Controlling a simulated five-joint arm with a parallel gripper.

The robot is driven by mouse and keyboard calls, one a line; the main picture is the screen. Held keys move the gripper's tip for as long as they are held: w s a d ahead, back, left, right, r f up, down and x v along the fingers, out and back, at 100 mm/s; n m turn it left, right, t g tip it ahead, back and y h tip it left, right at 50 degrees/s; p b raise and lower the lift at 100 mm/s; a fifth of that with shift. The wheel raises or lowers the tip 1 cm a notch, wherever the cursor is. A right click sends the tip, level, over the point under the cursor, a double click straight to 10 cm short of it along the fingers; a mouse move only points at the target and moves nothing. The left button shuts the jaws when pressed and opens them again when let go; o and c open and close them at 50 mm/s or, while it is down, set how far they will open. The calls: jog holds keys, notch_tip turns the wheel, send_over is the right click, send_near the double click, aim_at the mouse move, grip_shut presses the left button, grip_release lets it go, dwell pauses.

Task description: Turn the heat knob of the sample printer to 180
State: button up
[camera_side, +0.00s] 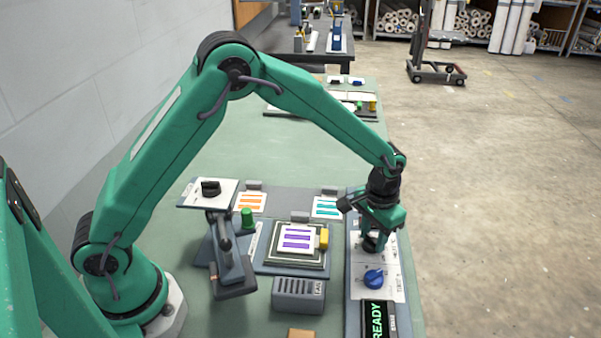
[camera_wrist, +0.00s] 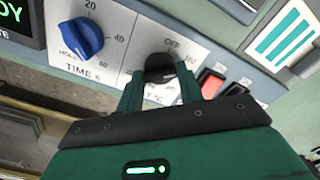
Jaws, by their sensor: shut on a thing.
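The heat knob is a black knob (camera_wrist: 160,66) on the white panel of the sample printer, with "OFF" printed above it in the wrist view. My gripper (camera_wrist: 161,80) is shut on this knob, with one green finger on each side. Parts of the dial's numbers are hidden by the fingers, so I cannot read the setting. In the side view my gripper (camera_side: 372,238) reaches down onto the black knob (camera_side: 371,244) at the right of the bench. The blue time knob (camera_wrist: 82,38) sits beside it, and shows in the side view too (camera_side: 374,279).
A red switch (camera_wrist: 211,83) lies right of the black knob. A display (camera_side: 377,320) reads "READY". A platen with a purple-striped sample (camera_side: 297,238) and a yellow block (camera_side: 323,238) stand left of the panel.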

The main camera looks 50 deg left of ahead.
jog(key=shift+m, duration=0.4)
jog(key=m, duration=0.3)
jog(key=shift+m, duration=0.3)
jog(key=m, duration=0.3)
jog(key=shift+m, duration=0.3)
jog(key=m, duration=0.3)
jog(key=shift+m, duration=2.3)
jog(key=o, duration=1)
